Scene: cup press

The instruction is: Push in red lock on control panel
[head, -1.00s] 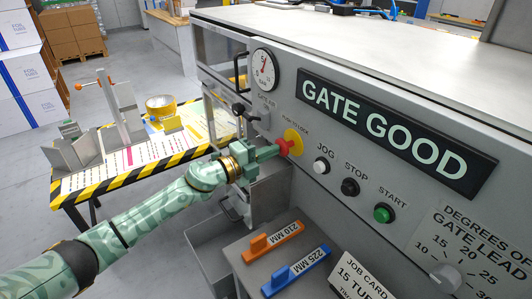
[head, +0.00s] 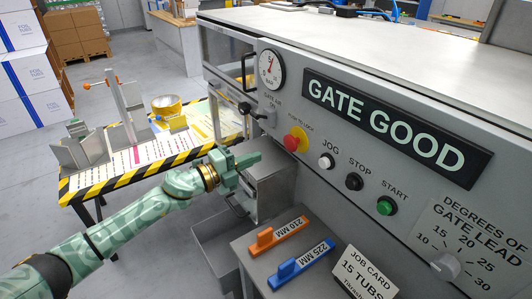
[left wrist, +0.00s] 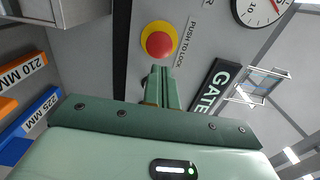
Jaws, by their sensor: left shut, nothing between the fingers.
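The red lock button (head: 291,143) sits on a yellow disc on the grey control panel (head: 335,135), under the label "PUSH TO LOCK". In the left wrist view the red button (left wrist: 159,45) shows beyond the fingertips. My left gripper (head: 257,157) is shut and empty. It is apart from the button, a little below and to the left of it in the head view. How far the button is pressed in, I cannot tell. My right gripper is not in view.
Beside the button are the white JOG (head: 326,161), black STOP (head: 354,181) and green START (head: 386,205) buttons. Orange (head: 277,235) and blue (head: 301,265) blocks lie on a shelf below. A striped-edge table (head: 130,177) stands at left.

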